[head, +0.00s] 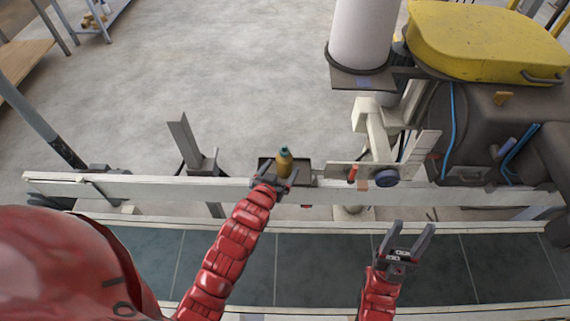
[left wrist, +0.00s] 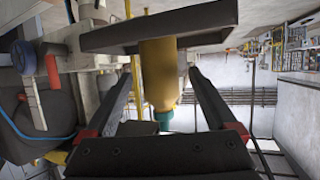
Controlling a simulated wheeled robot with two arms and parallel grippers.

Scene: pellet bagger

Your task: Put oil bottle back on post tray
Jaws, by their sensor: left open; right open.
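The oil bottle (head: 284,163), yellow-brown with a teal cap, stands upright on the small dark post tray (head: 303,168) by the white rail. In the left wrist view, which is turned upside down, the bottle (left wrist: 158,75) has its base against the tray (left wrist: 200,24). My left gripper (head: 279,179) is open at the tray's near side. Its two fingers lie on either side of the bottle in the left wrist view, with visible gaps. My right gripper (head: 414,230) is open and empty, in front of the rail at the right.
A long white rail (head: 130,190) runs across in front of me. An upright metal post (head: 182,140) stands left of the tray. A bracket with a dark round knob (head: 386,178) and a dark machine with a yellow cover (head: 485,40) are to the right. Open floor lies beyond the rail.

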